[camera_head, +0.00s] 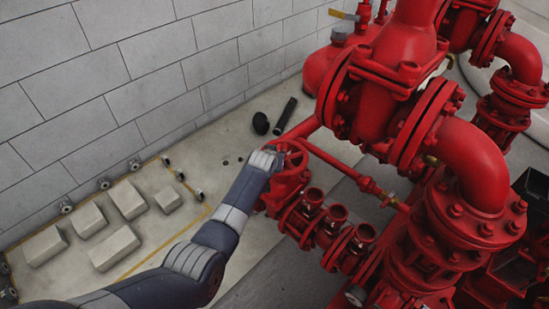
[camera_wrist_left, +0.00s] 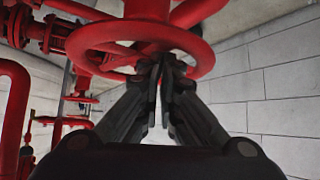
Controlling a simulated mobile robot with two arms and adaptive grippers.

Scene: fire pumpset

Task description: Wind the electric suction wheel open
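The red suction wheel (camera_head: 290,155) stands at the near left of the red pipework in the head view. In the left wrist view, its round rim (camera_wrist_left: 95,37) fills the upper middle. My left gripper (camera_wrist_left: 166,62) has its dark fingers close together, with a narrow slit between them. The fingertips overlap the wheel's lower rim; I cannot tell whether they clamp the rim or a spoke. In the head view my left arm reaches up to the wheel and its hand hides part of it. My right gripper is not in view.
Large red pipes and flanges (camera_head: 468,170) crowd the right side. Several small red valve outlets (camera_head: 313,199) stand close beside the wheel. A grey block wall (camera_head: 150,60) runs behind. Pale blocks (camera_head: 115,248) lie on the floor at the left, with a black cylinder (camera_head: 286,115) farther back.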

